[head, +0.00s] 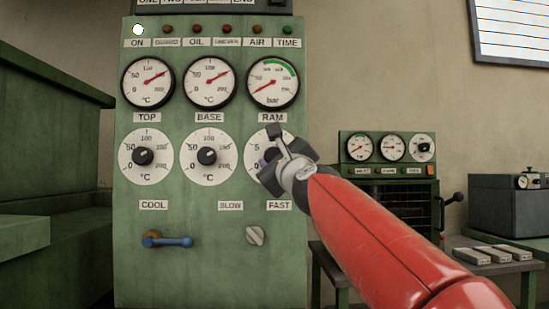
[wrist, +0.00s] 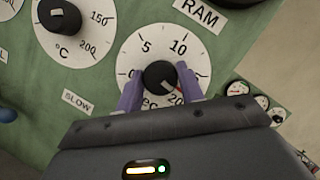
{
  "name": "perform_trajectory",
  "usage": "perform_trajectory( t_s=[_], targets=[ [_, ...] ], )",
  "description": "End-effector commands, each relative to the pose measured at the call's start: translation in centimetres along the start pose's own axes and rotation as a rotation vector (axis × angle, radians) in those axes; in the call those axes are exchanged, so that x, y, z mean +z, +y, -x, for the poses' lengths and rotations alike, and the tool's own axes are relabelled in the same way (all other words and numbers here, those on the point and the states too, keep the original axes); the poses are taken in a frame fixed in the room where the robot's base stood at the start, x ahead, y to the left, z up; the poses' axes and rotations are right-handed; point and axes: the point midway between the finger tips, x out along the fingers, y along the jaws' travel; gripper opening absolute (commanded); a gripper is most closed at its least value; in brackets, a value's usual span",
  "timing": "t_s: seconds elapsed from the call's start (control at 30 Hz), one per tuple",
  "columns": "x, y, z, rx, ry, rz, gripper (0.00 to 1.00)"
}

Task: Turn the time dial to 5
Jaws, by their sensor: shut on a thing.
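The time dial is a white round scale (wrist: 140,62) marked 5 and 10 along its top, with a black knob (wrist: 158,72) at its centre. In the head view the dial (head: 251,152) sits under the RAM label, mostly covered by my gripper. My gripper (wrist: 160,90) has its two purple fingers on either side of the black knob and is shut on it. A pale mark shows on the knob's lower right side in the wrist view. I cannot tell exactly which number the knob points to.
Left of it on the green panel are the TOP dial (head: 143,157) and BASE dial (head: 207,157). Three gauges sit above. Below are a blue-handled lever (head: 170,241) and a grey SLOW/FAST knob (head: 255,236). A smaller green unit (head: 388,160) stands to the right.

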Motion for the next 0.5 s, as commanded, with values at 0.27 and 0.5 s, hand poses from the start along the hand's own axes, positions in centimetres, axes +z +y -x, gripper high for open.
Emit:
perform_trajectory(
  t_s=[0.27, 0.5],
  targets=[
    [0.17, -0.05, -0.02, 0.084, -0.003, 0.202, 0.15],
    [0.11, -0.08, -0.06, 0.171, -0.003, 0.413, 0.15]
  ],
)
